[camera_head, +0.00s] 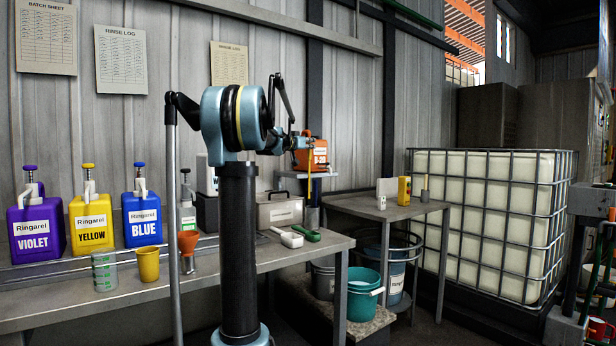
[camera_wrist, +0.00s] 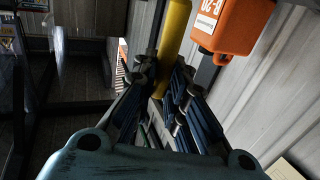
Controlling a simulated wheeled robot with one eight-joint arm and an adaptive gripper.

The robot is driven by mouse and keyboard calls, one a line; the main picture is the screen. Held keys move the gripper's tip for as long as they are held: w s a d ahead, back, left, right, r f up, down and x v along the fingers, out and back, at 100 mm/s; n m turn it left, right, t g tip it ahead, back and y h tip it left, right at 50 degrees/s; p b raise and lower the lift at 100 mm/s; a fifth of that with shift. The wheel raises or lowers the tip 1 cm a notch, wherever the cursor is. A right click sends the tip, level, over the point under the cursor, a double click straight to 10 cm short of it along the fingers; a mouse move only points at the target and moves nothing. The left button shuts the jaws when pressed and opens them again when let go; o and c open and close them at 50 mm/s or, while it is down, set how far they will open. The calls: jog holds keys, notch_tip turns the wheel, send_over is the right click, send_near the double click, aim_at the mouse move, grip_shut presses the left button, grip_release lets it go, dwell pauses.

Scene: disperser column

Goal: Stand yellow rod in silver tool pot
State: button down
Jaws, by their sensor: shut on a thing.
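The thin yellow rod (camera_head: 309,160) hangs about upright from my gripper (camera_head: 303,136) in the head view. My gripper is shut on it. In the wrist view the yellow rod (camera_wrist: 174,35) stands between the fingers of my gripper (camera_wrist: 160,85), and its lower end is hidden. A small grey metal pot (camera_head: 312,217), which looks like the silver tool pot, is beyond the right end of the bench, below the rod in the picture. I cannot tell how far apart they are in depth. The pot is not clear in the wrist view.
An orange jug (camera_head: 301,158) sits on a small shelf close behind the rod; the jug also shows in the wrist view (camera_wrist: 232,25). The bench (camera_head: 190,274) holds several coloured jugs and cups. A side table (camera_head: 372,208) at right holds a yellow block (camera_head: 404,190).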

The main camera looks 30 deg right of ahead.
notch_tip(320, 180, down, 13)
jog(key=shift+r, duration=0.2)
dwell(0.3)
jog(key=c, duration=1.6)
grip_release()
jog(key=shift+c, duration=0.2)
jog(key=v, duration=1.2)
